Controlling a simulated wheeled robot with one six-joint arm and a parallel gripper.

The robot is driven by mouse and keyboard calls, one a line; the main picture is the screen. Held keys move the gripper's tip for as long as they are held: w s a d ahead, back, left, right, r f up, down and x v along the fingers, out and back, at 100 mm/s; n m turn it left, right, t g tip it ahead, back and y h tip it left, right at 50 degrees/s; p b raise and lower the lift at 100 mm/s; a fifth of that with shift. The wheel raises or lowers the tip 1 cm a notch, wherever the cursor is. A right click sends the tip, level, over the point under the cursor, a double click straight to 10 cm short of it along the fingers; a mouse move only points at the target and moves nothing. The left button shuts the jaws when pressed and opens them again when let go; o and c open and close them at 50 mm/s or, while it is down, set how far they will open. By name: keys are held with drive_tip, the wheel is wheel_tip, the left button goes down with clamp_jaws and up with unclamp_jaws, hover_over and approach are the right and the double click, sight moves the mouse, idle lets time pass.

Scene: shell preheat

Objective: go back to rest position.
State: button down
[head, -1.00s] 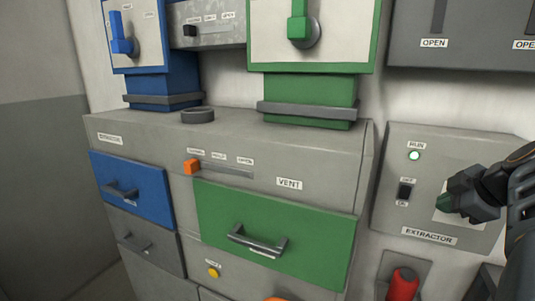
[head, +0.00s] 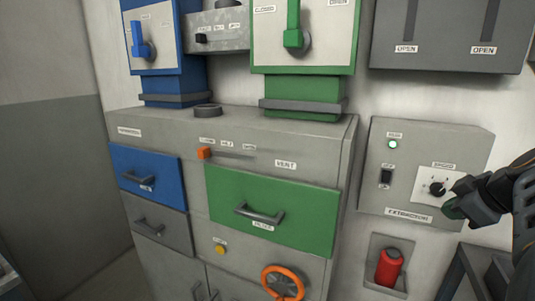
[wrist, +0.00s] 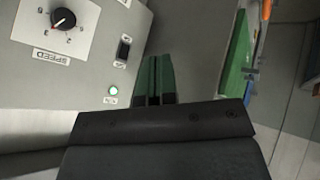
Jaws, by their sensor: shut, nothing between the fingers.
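My gripper (head: 451,211) is at the right of the head view, in front of the lower right of the extractor box (head: 456,143). Its fingers are shut and empty. In the wrist view the gripper (wrist: 154,62) shows two green-tipped fingers pressed together, apart from any object. The speed dial (head: 437,189) on the box is uncovered in the head view, and it also shows in the wrist view (wrist: 64,19). The box's green lamp (head: 393,144) is lit, and a black switch (head: 386,177) sits below it.
A grey cabinet with a green drawer (head: 270,208), a blue drawer (head: 148,174) and an orange handwheel (head: 283,283) stands left of the box. A red handle (head: 389,267) sits below the box. A grey panel (head: 447,38) hangs above.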

drive_tip(key=s+a+f+m+g+h+p, duration=0.1)
drive_tip(key=a+f+m+g, duration=0.15)
drive_tip(key=f+m, duration=0.25)
drive_tip(key=s+a+f+m+g, duration=0.1)
drive_tip(key=s+a+f+m, duration=0.15)
drive_tip(key=f+m, duration=0.3)
drive_tip(key=s+a+f+n+p, duration=0.1)
drive_tip(key=s+a+f+p, duration=0.1)
drive_tip(key=a, duration=0.7)
drive_tip(key=s+a+f+n+g+p, duration=0.1)
drive_tip(key=s+a+f+p, duration=0.1)
drive_tip(key=a, duration=0.7)
drive_tip(key=shift+s+a+f, duration=0.3)
drive_tip(key=shift+s+f, duration=0.3)
drive_tip(key=shift+s, duration=0.25)
